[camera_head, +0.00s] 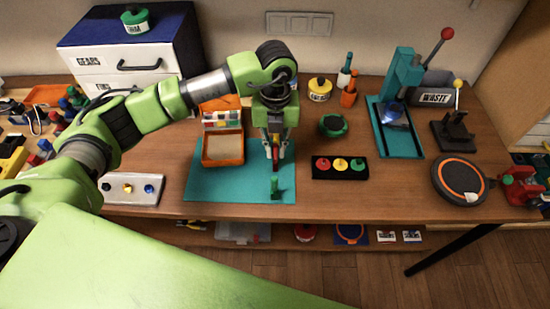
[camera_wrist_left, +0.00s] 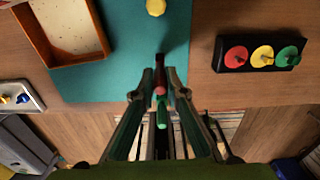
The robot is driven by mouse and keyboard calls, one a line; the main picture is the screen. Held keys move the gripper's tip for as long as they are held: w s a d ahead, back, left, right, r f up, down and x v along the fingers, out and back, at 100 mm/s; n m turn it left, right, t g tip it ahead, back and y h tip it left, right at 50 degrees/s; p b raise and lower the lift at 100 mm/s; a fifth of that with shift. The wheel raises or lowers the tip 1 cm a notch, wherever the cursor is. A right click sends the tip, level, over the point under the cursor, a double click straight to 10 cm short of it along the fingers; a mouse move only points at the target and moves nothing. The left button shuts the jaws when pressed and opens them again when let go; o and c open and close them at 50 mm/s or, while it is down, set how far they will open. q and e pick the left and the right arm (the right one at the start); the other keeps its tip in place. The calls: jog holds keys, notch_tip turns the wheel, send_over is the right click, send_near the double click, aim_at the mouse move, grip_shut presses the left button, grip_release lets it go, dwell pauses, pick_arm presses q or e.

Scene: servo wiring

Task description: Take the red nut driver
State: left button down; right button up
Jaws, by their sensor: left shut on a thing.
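My left gripper (camera_head: 274,150) points down over the teal mat (camera_head: 215,188). Its fingers are shut on the red nut driver (camera_head: 276,153), of which only a small red part shows between the fingertips. In the left wrist view the red nut driver (camera_wrist_left: 160,88) sits between the fingertips of my left gripper (camera_wrist_left: 160,80). A small green piece (camera_head: 276,188) is just in front of the gripper, over the mat's front part; it also shows in the wrist view (camera_wrist_left: 163,113). Whether the driver touches the mat I cannot tell. My right gripper is out of view.
An orange-rimmed tray (camera_head: 222,162) lies left of the gripper. A black holder (camera_head: 317,174) with red, yellow and green knobs lies to the right. A yellow piece (camera_wrist_left: 155,7) is at the wrist view's top. A teal press (camera_head: 398,115) stands further right.

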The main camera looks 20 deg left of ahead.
pick_arm(q)
jog(key=shift+r+p, duration=2.2)
jog(key=shift+r, duration=2.15)
